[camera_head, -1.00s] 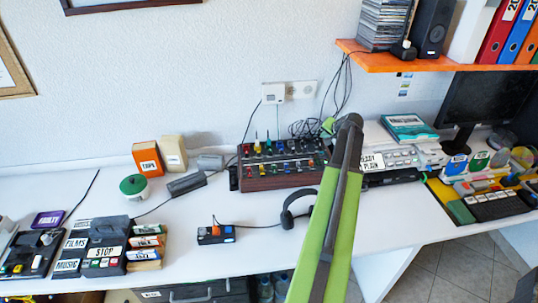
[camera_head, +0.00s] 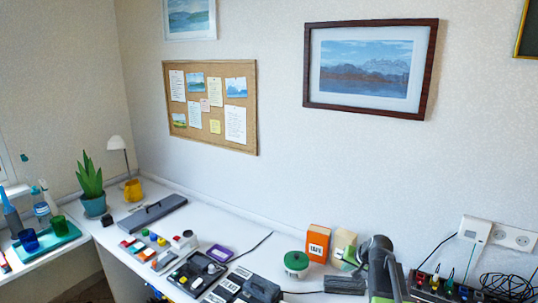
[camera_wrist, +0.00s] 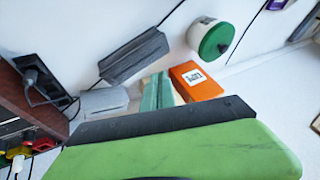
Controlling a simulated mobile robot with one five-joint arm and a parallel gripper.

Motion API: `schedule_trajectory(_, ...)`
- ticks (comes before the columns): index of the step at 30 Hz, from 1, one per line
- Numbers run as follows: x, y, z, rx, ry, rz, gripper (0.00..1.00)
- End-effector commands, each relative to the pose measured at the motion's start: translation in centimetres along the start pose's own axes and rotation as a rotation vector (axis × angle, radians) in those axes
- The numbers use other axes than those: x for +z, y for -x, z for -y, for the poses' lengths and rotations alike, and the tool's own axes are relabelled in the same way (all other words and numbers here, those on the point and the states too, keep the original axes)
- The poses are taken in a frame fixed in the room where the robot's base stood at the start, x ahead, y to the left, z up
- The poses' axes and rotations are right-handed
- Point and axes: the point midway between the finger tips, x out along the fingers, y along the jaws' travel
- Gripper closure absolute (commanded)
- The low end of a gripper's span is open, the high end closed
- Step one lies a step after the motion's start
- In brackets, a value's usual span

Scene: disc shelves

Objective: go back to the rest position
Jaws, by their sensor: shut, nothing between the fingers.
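My gripper (camera_wrist: 157,92) shows in the wrist view as two narrow green fingers side by side, shut and empty. Behind them are a cream box, mostly hidden, and an orange box (camera_wrist: 195,80). In the head view, the green fingertips (camera_head: 347,250) overlap the cream box (camera_head: 340,240) on the desk; I cannot tell whether they touch it. My dark grey arm (camera_head: 380,262) rises from the bottom edge, right of the boxes. My green and black arm link fills the lower part of the wrist view.
An orange box (camera_head: 318,243), a green-lidded pot (camera_head: 296,264) and a grey block (camera_head: 345,285) stand close by. A mixer panel with coloured knobs (camera_head: 440,288) and cables lie to the right. Framed pictures (camera_head: 368,68) and a corkboard (camera_head: 210,105) hang above.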

Motion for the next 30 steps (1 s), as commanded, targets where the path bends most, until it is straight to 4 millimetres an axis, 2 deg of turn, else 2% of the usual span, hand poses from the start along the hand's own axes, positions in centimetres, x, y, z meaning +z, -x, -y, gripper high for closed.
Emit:
schedule_trajectory(1, 3.0, -0.3, 3.7, -0.004, 0.066, 0.05, 1.0)
schedule_trajectory(3, 7.2, -0.6, 7.6, 0.004, 0.155, 0.126, 1.0)
schedule_trajectory(5, 11.0, -0.4, 10.4, 0.019, 0.232, 0.191, 1.0)
schedule_trajectory(6, 13.5, -0.1, 11.7, 0.035, 0.282, 0.236, 1.0)
schedule_trajectory(9, 19.3, 1.4, 12.8, 0.1, 0.39, 0.349, 1.0)
schedule_trajectory(11, 21.4, 2.7, 11.2, 0.159, 0.417, 0.41, 1.0)
schedule_trajectory(13, 22.6, 3.9, 9.3, 0.214, 0.424, 0.463, 1.0)
schedule_trajectory(17, 23.7, 5.0, 7.6, 0.272, 0.43, 0.534, 1.0)
schedule_trajectory(30, 23.9, 5.1, 7.5, 0.272, 0.428, 0.545, 1.0)
